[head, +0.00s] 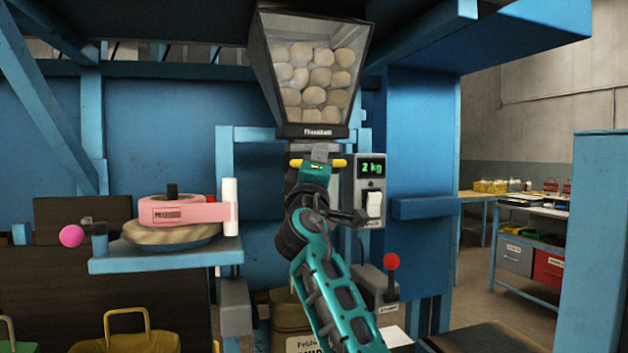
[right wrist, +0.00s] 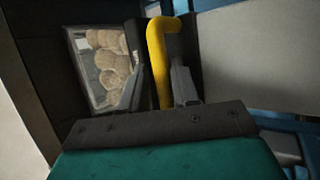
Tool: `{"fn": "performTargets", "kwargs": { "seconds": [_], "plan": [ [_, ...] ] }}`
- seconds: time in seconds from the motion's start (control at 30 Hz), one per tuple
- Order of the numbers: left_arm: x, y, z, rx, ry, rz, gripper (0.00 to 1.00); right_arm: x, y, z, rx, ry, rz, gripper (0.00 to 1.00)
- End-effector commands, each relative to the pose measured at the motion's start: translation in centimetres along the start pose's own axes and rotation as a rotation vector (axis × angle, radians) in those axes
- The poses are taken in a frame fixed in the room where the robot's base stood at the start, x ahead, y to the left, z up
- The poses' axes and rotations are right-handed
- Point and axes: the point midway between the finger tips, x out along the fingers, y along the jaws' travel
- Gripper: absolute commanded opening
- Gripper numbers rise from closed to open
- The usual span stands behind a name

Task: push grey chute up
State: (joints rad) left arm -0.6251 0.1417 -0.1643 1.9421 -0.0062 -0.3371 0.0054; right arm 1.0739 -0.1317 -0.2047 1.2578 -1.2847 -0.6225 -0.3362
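A dark grey chute (head: 300,150) sits under the glass-fronted hopper (head: 352,60), largely hidden by my right gripper. A yellow handle (head: 339,163) crosses its front; the handle also shows in the right wrist view (right wrist: 160,62). My right gripper (head: 319,154) is at the middle of this handle. In the right wrist view its grey fingers (right wrist: 158,85) stand on either side of the yellow bar. Narrow gaps seem to show between fingers and bar, so it looks open around the handle. My left gripper is not in view.
Round tan lumps fill the hopper. A box reading "2 kg" (head: 370,170) with a white switch is close to the right. A red-knobbed lever (head: 391,262) stands below. A blue shelf (head: 165,262) holds a pink tape roll. A labelled sack (head: 290,320) stands beneath.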

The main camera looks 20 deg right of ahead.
Motion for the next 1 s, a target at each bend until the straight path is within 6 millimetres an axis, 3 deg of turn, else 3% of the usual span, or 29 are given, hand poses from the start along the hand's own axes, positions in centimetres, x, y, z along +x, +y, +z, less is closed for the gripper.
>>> {"fn": "performTargets", "kwargs": {
  "seconds": [0.6,0.77,1.0],
  "plan": [
    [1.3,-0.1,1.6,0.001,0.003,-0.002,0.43,-10.9,-0.2,0.0,0.002,0.002,-0.002,0.27],
    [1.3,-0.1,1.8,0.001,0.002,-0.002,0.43,-12.1,-0.1,0.0,0.001,0.001,-0.001,0.27],
    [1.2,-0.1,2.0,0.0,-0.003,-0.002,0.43,-12.3,-0.1,0.0,0.0,0.001,-0.001,0.27]
  ]
}}
